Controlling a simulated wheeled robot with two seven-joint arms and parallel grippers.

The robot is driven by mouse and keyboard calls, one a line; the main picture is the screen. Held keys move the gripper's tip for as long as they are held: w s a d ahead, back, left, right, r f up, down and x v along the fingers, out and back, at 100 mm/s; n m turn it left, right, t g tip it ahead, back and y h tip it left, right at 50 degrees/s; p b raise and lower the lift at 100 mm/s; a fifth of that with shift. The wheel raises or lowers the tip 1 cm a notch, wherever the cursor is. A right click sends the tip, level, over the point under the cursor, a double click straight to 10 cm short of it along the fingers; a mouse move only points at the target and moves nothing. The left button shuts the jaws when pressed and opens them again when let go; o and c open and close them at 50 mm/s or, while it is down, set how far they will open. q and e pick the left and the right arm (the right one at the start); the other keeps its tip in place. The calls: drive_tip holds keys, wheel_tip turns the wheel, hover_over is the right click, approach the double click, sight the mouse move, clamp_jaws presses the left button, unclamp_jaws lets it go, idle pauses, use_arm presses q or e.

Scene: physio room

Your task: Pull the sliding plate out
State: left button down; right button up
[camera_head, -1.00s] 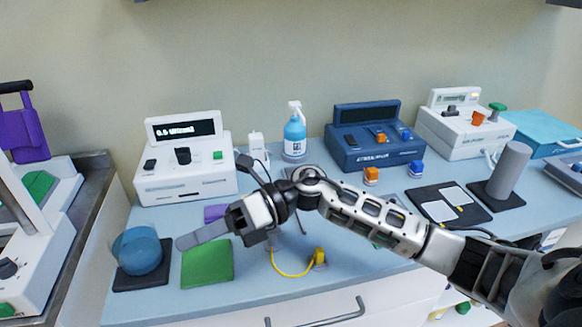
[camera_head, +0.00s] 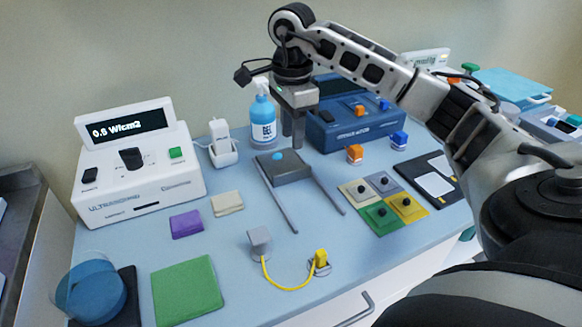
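The sliding plate (camera_head: 291,173) is a dark grey slab with a light blue knob (camera_head: 277,156) on top. It sits at the back end of two grey rails (camera_head: 275,199), which run forward over the blue counter. My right gripper (camera_head: 293,142) points down just behind the plate, near its back edge. Its two fingers show close together, and the gap between them is unclear. I cannot tell whether they touch the plate. Nothing is visibly held. My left gripper is out of view.
A white ultrasound unit (camera_head: 135,170) stands at the left, and a blue gel bottle (camera_head: 263,120) and blue unit (camera_head: 350,132) stand behind. A yellow cord (camera_head: 290,286) lies in front of the rails. Coloured pads (camera_head: 381,217) lie right of them. The counter between the rails is clear.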

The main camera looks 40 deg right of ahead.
sight(292, 170)
wheel_tip(292, 170, down, 9)
drive_tip(key=shift+f, duration=0.1)
idle(0.3)
clamp_jaws()
